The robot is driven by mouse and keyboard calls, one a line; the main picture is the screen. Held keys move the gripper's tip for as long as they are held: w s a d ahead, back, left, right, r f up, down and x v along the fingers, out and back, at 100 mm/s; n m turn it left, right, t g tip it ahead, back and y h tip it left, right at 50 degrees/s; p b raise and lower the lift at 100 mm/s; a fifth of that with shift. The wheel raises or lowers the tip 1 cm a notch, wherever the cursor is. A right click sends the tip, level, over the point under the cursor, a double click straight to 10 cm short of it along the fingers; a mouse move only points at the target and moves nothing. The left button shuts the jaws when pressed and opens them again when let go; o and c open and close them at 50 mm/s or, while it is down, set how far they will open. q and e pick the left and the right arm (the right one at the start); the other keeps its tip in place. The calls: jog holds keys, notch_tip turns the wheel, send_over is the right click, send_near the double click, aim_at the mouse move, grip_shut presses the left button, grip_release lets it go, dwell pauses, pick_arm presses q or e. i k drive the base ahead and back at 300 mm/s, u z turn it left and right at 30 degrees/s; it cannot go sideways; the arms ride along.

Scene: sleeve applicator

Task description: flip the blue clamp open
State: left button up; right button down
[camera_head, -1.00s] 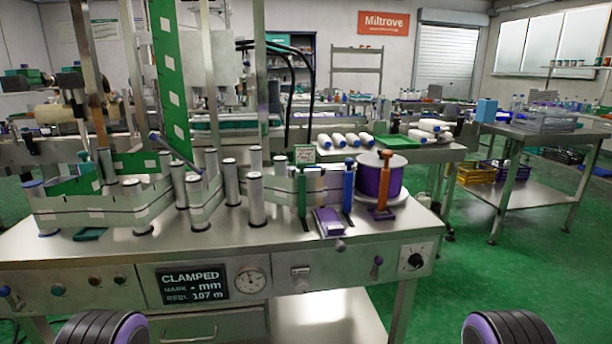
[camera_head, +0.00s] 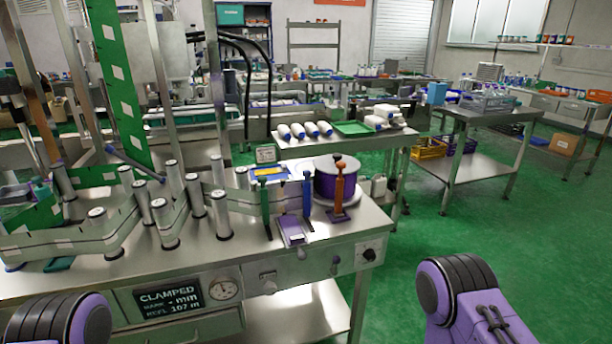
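The blue clamp (camera_head: 307,192) is a slim upright post near the right end of the steel machine bench (camera_head: 225,262). It stands between a green clamp post (camera_head: 265,205) on its left and an orange clamp post (camera_head: 339,190) on its right. A purple block (camera_head: 292,231) lies in front of it. A display (camera_head: 168,297) on the bench front reads CLAMPED. Purple and black links of my arms show at the bottom left and bottom right. Neither gripper is in view.
A purple reel (camera_head: 333,180) stands behind the orange post. Several metal rollers with a pale web (camera_head: 130,230) fill the bench's left part. A side table with white rolls and a green tray (camera_head: 354,128) is behind. Green floor is free at right.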

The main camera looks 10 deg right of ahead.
aim_at(306, 173)
jog(key=z, duration=0.05)
jog(key=k, duration=0.5)
jog(key=z, duration=0.8)
jog(key=i, duration=0.95)
jog(key=u, duration=1.4)
